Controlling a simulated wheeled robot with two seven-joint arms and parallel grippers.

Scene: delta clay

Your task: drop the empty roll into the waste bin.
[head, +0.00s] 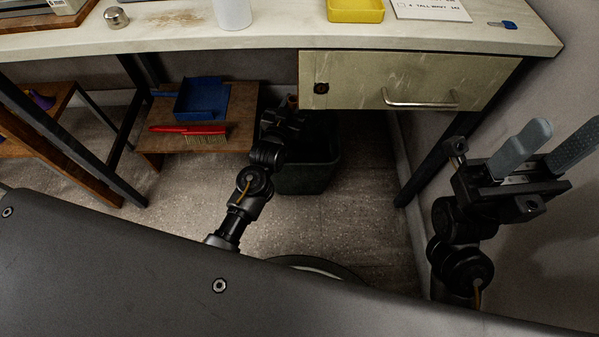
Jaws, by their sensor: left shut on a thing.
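The waste bin (308,178) is a dark, open-topped bin on the floor under the desk, left of the drawer's middle. My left gripper (290,115) reaches over the bin's left and back part, dark against its dark inside. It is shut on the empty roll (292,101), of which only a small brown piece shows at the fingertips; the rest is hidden. I cannot tell how far the roll is above the rim. My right gripper (545,155) is raised at the right, open and empty, with its grey fingers apart.
The desk top (280,40) and its drawer (410,80) overhang the bin. Left of the bin, a low wooden shelf (180,143) holds a blue dustpan (203,98) and a red brush (188,129). A wall stands close at the right. The floor in front is clear.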

